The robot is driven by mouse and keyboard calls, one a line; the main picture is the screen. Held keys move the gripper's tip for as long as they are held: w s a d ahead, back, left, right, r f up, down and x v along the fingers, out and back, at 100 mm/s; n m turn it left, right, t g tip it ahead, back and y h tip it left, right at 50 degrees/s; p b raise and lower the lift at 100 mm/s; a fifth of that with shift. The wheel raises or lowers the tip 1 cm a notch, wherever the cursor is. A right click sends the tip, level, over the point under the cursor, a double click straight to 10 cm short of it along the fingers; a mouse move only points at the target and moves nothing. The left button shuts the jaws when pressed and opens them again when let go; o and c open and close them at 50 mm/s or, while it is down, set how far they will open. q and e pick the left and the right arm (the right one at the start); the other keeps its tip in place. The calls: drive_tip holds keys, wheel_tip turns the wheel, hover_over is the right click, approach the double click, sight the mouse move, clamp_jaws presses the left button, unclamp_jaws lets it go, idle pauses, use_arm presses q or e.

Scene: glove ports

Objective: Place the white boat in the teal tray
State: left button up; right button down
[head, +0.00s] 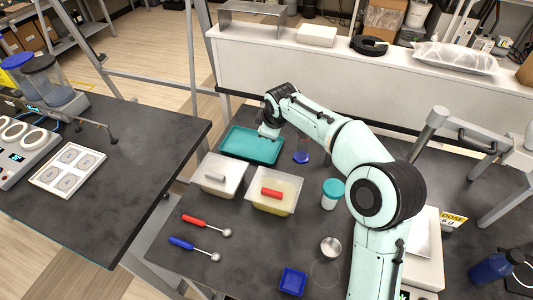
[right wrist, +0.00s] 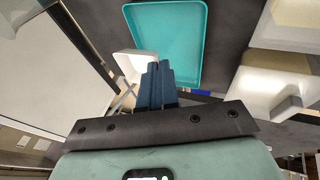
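The teal tray (head: 237,146) lies on the dark table at the back, and it also shows in the right wrist view (right wrist: 175,40). My right gripper (head: 267,132) reaches over the tray's right part from the near right side. In the right wrist view its blue fingers (right wrist: 158,82) are close together on the white boat (right wrist: 128,62). The boat looks tilted, just left of the fingers, overlapping the tray's edge in that view; part of it is hidden. Whether the boat touches the tray I cannot tell. In the head view the gripper largely hides the boat. My left gripper is not in view.
Two tubs, one with a grey-handled scoop (head: 215,178) and one with a red-handled scoop (head: 271,193), stand in front of the tray. Red and blue spoons lie in front.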

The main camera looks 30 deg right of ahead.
sight(266, 154)
wheel_tip(266, 154, down, 9)
drive_tip(key=shift+w+r+b, duration=0.1)
drive_tip(key=shift+b, duration=0.3)
drive_tip(key=shift+f, duration=0.2)
drive_tip(key=c, duration=1.7)
unclamp_jaws()
drive_tip(key=v, duration=1.2)
drive_tip(key=shift+r, duration=0.2)
